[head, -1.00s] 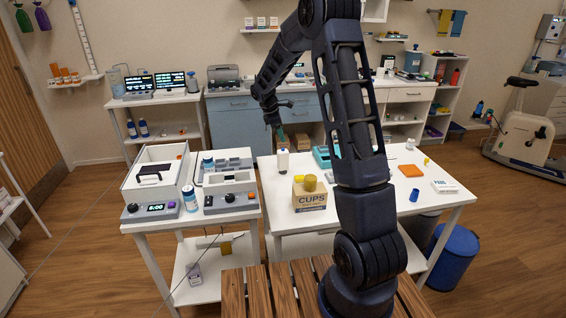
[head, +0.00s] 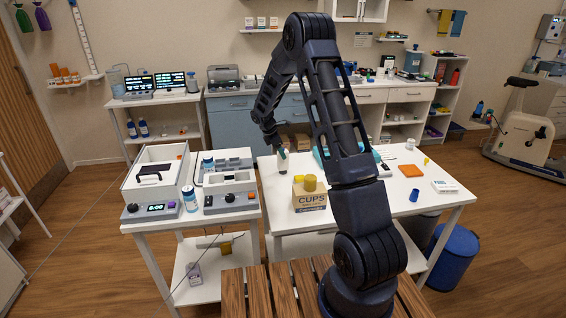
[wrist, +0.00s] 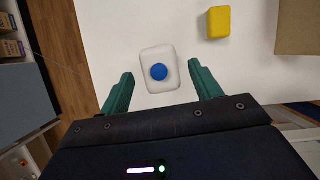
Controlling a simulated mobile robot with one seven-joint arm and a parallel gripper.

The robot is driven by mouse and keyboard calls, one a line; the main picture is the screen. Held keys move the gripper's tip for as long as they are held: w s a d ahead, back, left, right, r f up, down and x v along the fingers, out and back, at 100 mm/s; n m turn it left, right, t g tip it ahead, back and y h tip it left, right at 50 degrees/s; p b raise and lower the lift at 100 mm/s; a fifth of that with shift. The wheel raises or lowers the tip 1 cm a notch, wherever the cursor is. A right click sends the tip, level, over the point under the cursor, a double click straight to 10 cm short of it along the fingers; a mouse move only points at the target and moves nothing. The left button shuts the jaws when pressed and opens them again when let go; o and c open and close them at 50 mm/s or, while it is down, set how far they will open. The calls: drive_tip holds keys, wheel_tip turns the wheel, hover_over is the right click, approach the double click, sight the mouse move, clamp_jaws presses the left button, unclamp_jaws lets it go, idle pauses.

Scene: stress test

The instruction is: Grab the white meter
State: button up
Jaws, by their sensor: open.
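The white meter (head: 283,168) stands on the left part of the white table, partly hidden by my gripper in the head view. In the wrist view the white meter (wrist: 147,82) is a rounded white block with a round blue spot on its top. My gripper (wrist: 160,75) is open, with its two green fingers on either side of the meter and a gap on each side. The meter's top lies near the line between the fingertips. In the head view my gripper (head: 279,150) is just above the meter.
A yellow block (wrist: 218,23) and a cardboard box (wrist: 298,30) lie to the right of the meter. The box marked CUPS (head: 311,201) sits near the table's front edge. A side table with devices (head: 230,211) stands to the left. My arm hides part of the table's middle.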

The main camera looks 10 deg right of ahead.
sight(283, 162)
drive_tip(key=x, duration=0.5)
drive_tip(key=shift+s+r, duration=0.1)
drive_tip(key=shift+c, duration=0.2)
drive_tip(key=c, duration=1.1)
